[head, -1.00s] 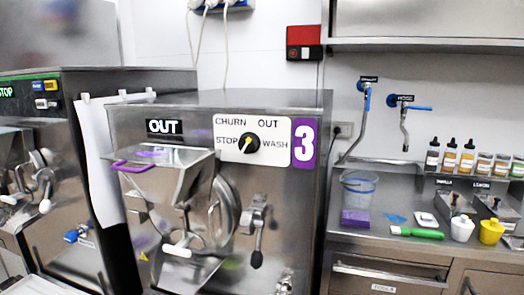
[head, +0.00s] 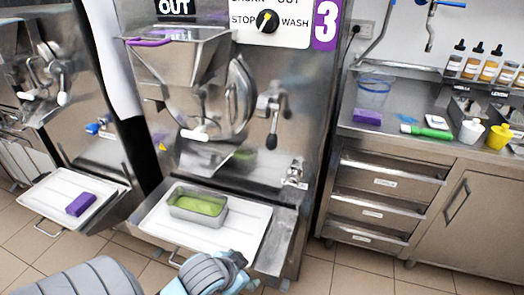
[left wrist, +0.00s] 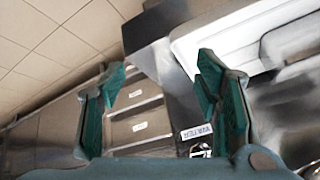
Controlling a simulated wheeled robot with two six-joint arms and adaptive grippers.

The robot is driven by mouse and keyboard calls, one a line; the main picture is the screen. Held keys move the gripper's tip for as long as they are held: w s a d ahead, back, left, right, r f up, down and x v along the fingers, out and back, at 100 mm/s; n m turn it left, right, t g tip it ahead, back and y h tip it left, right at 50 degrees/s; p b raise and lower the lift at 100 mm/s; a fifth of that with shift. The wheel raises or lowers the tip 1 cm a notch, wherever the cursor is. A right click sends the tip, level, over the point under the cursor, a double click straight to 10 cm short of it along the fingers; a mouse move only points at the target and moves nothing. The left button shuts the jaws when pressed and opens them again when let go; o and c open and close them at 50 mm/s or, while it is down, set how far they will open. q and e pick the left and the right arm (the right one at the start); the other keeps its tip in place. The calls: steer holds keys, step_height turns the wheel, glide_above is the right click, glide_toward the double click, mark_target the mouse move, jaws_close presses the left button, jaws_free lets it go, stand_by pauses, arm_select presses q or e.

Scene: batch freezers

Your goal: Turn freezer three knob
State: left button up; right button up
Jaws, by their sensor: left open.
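The freezer three knob (head: 267,21) is black with a yellow pointer. It sits on the white label panel between the words STOP and WASH, near the top of the head view. The panel's top edge is cut off, and I cannot tell exactly where the pointer aims. The purple number 3 sign (head: 326,22) is right of it. My left gripper (head: 225,272) is low in front of freezer three, far below the knob. In the left wrist view its two teal fingers (left wrist: 160,70) are apart with nothing between them. The right gripper is not in view.
A steel hopper (head: 178,55) and a black-handled lever (head: 272,125) stick out from freezer three's front. Below, a white tray (head: 245,238) holds a pan of green ice cream (head: 198,204). Another freezer stands at left. A drawer counter (head: 385,185) stands at right.

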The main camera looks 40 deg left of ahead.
arm_select(q)
steer(key=w+a+r+m+t, duration=0.2)
steer(key=w+a+r+t, duration=0.25)
steer(key=w+r, duration=0.7)
steer(key=m+t+y, duration=0.1)
steer(key=t+y, duration=0.2)
steer(key=t, duration=0.4)
glide_toward(264, 23)
steer(key=p+x, duration=0.8)
steer(key=p, duration=0.5)
steer(key=shift+w+a+r, duration=0.1)
steer(key=shift+w+r, duration=0.05)
steer(key=shift+w, duration=0.3)
steer(key=shift+s, duration=0.1)
steer(key=shift+c, duration=0.3)
